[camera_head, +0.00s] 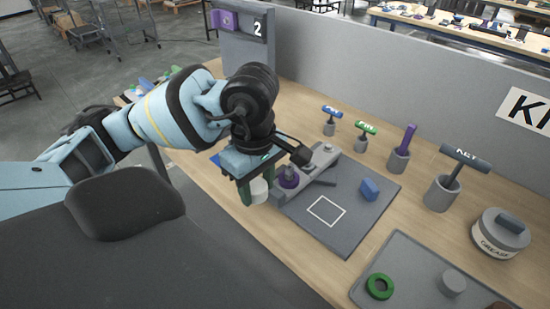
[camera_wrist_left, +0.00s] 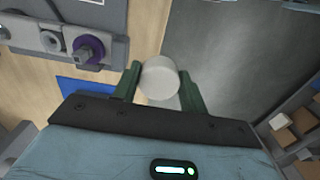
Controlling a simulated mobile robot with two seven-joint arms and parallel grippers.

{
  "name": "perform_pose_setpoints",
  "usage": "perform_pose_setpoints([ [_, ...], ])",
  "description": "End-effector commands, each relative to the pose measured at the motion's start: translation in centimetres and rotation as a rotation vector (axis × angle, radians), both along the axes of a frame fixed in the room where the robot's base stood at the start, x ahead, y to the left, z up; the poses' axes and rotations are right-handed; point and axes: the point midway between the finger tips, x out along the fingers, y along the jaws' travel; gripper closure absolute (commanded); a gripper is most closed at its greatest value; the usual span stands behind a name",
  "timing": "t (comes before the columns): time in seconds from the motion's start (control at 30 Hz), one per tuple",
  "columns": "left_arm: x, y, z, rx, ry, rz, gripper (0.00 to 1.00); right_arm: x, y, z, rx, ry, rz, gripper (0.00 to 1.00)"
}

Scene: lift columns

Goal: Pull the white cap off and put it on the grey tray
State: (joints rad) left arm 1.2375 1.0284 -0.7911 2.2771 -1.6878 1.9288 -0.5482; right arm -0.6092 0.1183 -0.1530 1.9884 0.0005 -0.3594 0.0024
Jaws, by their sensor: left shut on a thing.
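The white cap (camera_head: 259,190) is between the green fingers of my left gripper (camera_head: 254,191), which is shut on it. In the left wrist view the round white cap (camera_wrist_left: 160,78) sits between the two fingertips of the gripper (camera_wrist_left: 160,85). The cap is held in the air in front of a grey fixture (camera_head: 318,168) with a purple knob (camera_head: 289,181). The grey tray (camera_head: 415,266) lies at the lower right of the head view, away from the gripper, with a green ring (camera_head: 380,286) and a grey cylinder (camera_head: 453,282) on it. My right gripper does not show.
A dark mat (camera_head: 350,228) with a white square outline and a blue block (camera_head: 369,189) lies between fixture and tray. Several tools stand in grey holders behind, including a KEY tool (camera_head: 466,158). A grease tin (camera_head: 501,234) stands at right. A grey partition (camera_head: 400,90) borders the bench.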

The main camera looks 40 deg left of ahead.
Motion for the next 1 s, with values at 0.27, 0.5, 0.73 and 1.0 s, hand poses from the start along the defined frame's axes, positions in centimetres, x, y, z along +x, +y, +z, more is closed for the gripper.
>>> perform_pose_setpoints([
  [0.27, -3.0, -0.2, 0.2, 0.000, 0.001, -0.001, 0.85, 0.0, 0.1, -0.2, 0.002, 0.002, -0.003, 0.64],
  [0.5, -3.5, -0.3, 0.3, 0.000, 0.000, 0.001, 0.85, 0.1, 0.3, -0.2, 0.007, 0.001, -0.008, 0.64],
  [0.73, -3.4, -0.3, 0.5, 0.000, 0.000, 0.000, 0.85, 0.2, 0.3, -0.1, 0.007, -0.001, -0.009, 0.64],
  [1.0, -3.4, -0.3, 0.8, 0.000, -0.001, 0.000, 0.85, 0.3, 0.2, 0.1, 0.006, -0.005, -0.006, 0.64],
])
